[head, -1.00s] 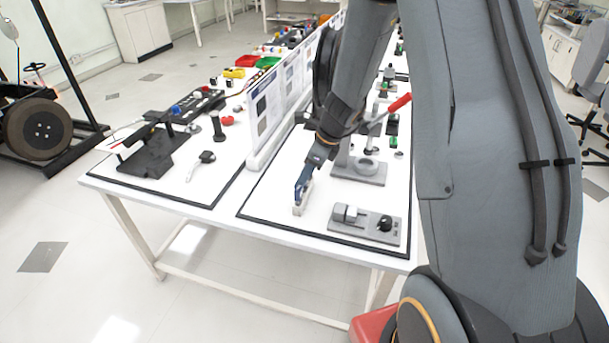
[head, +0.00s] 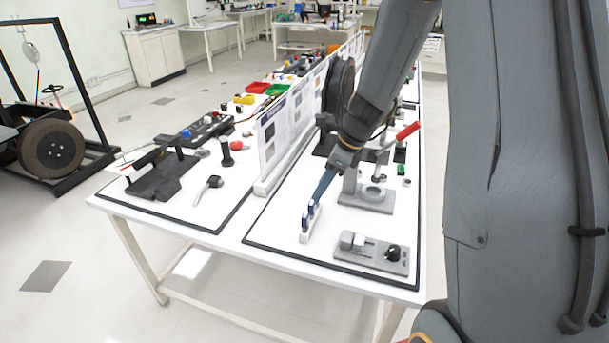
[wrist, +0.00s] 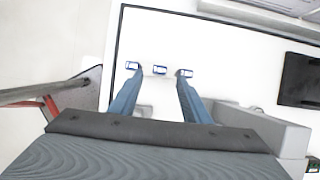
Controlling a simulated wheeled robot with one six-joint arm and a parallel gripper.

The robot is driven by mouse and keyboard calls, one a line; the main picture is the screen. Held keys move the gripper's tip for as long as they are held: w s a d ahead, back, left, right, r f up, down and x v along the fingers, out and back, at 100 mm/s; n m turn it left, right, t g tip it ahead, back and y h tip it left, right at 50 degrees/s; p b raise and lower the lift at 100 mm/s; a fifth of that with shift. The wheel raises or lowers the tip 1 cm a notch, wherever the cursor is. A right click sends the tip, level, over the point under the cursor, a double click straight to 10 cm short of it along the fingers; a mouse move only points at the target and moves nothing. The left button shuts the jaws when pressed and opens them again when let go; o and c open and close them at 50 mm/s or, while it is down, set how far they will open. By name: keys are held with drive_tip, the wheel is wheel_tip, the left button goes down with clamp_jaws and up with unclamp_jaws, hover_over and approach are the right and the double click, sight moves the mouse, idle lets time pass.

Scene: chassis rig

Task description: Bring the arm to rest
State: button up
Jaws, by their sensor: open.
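My gripper (head: 311,207) is low over the near part of the white table's right half (head: 280,225), pointing down. In the wrist view its two blue fingers (wrist: 159,70) stand apart, open, with a small dark-and-white piece (wrist: 160,70) showing between the tips. In the head view a small pale upright block (head: 305,237) stands just below and beside the fingertips. I cannot tell whether they touch it. My arm reaches down to the gripper from the upper right.
A grey fixture with a black knob (head: 393,252) lies to the near right. A grey press with a red handle (head: 407,131) stands close behind it. A divider panel (head: 272,145) runs along the left. The table's front strip is bare.

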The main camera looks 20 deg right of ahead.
drive_tip(key=s+a+r+n+h, duration=0.1)
drive_tip(key=s+r+n+h, duration=0.1)
drive_tip(key=s+n, duration=0.8)
drive_tip(key=s+a+r+n+g+h, duration=0.1)
drive_tip(key=s+n, duration=0.9)
drive_tip(key=n, duration=0.5)
drive_tip(key=shift+s+a+r+g+h, duration=0.25)
drive_tip(key=shift+a+r+g+h, duration=0.05)
drive_tip(key=shift+r+h, duration=0.1)
